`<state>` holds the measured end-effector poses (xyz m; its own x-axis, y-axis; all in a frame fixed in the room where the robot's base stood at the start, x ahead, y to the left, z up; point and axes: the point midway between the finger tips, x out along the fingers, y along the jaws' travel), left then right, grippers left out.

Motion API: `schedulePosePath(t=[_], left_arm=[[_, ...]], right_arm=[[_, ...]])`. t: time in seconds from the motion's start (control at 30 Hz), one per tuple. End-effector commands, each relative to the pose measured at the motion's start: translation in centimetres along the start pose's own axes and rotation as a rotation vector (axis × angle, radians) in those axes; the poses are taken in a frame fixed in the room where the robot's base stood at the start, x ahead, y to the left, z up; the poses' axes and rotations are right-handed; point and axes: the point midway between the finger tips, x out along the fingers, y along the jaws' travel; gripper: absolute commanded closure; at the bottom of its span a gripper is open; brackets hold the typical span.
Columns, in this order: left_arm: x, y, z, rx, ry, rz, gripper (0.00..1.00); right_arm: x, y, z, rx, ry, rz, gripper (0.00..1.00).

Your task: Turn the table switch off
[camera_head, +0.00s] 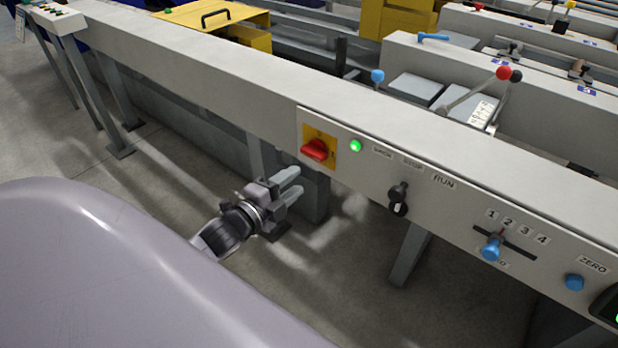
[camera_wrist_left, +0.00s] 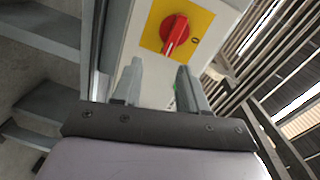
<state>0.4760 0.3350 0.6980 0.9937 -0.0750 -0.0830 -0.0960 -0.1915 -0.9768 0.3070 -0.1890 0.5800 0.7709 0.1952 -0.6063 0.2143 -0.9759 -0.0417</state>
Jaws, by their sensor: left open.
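The table switch is a red rotary handle (camera_head: 315,150) on a yellow plate (camera_head: 322,137), on the front face of the long grey table (camera_head: 232,88). A lit green lamp (camera_head: 355,146) sits just right of it. In the left wrist view the red handle (camera_wrist_left: 174,34) shows ahead of the fingers, with a "0" mark on the plate (camera_wrist_left: 207,20) beside it. My left gripper (camera_head: 293,182) is open and empty, below and left of the handle and apart from it; its two fingers also show in the wrist view (camera_wrist_left: 160,80). My right gripper is not in view.
Right of the switch, the table face carries a black selector (camera_head: 398,198) marked RUN, a blue slider knob (camera_head: 491,248) and a blue ZERO button (camera_head: 574,282). A grey leg (camera_head: 409,253) stands below. Levers with red and black balls (camera_head: 503,73) stand behind. Open floor lies in front.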

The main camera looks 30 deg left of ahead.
Motion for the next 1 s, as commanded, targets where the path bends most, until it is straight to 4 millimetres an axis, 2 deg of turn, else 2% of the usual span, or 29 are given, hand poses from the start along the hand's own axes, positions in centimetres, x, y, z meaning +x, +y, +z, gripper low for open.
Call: schedulePosePath(t=[0.03, 0.23, 0.37, 0.8, 1.0], left_arm=[[0.7, 0.3, 0.8, 0.06, 0.005, -0.028, 0.57], [1.8, -0.9, 1.7, 0.192, 0.012, -0.08, 0.57], [2.5, -1.2, 1.8, 0.204, 0.012, -0.086, 0.57], [7.6, -1.6, 1.6, 0.199, 0.012, -0.084, 0.57], [8.7, -1.6, 1.6, 0.199, 0.011, -0.082, 0.57]], right_arm=[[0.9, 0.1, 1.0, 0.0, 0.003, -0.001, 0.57], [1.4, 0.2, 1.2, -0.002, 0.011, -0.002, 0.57], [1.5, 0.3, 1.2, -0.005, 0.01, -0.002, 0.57], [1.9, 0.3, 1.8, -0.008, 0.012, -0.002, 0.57], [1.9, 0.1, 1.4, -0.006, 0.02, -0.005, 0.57]])
